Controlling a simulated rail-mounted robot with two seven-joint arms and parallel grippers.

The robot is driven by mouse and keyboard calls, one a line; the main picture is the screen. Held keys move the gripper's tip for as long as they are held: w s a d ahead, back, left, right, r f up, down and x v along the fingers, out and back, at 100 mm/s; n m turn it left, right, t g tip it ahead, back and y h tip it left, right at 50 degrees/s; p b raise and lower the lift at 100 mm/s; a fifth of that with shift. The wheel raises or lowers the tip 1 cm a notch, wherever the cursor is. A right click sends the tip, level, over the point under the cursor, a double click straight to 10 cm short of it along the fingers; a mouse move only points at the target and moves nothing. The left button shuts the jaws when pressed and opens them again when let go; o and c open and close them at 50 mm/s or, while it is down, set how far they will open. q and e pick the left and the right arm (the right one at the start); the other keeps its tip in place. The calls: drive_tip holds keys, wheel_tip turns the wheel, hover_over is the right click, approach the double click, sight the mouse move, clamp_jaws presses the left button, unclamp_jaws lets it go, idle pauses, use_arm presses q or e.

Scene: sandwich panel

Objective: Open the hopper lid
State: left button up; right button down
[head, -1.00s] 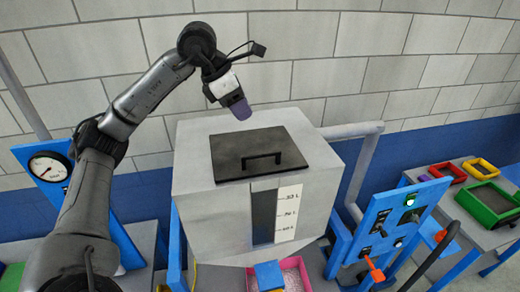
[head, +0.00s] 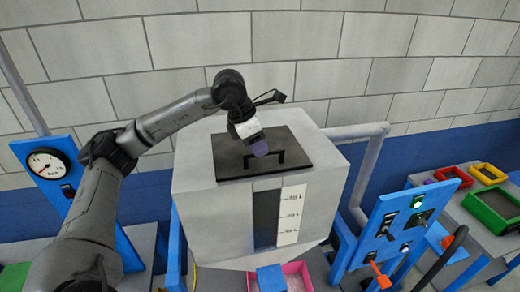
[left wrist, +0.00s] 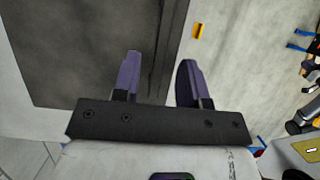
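The hopper (head: 210,215) is a large pale grey box in the middle of the head view. Its dark square lid (head: 232,170) lies flat and closed on top. A black bar handle (head: 282,158) stands up from the lid and is partly hidden by my left gripper (head: 260,149), which points down just above it. In the left wrist view, the purple fingers of the left gripper (left wrist: 158,75) are spread apart. The dark lid (left wrist: 75,50) fills the left side there, and a dark bar, seemingly the handle (left wrist: 160,45), runs between the fingers. Contact cannot be told. My right gripper is not in view.
A level window (head: 277,215) marks the hopper front. A blue control panel (head: 393,225) stands to the right, before a table with coloured bins (head: 490,215). A gauge panel (head: 47,163) is at left. A pink bin (head: 297,277) sits below the hopper. A pipe (head: 355,131) leaves its right side.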

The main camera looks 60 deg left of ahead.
use_arm(q)
drive_tip(key=shift+w+f, duration=0.25)
drive_tip(key=shift+f, duration=0.45)
drive_tip(key=shift+c, duration=0.3)
clamp_jaws()
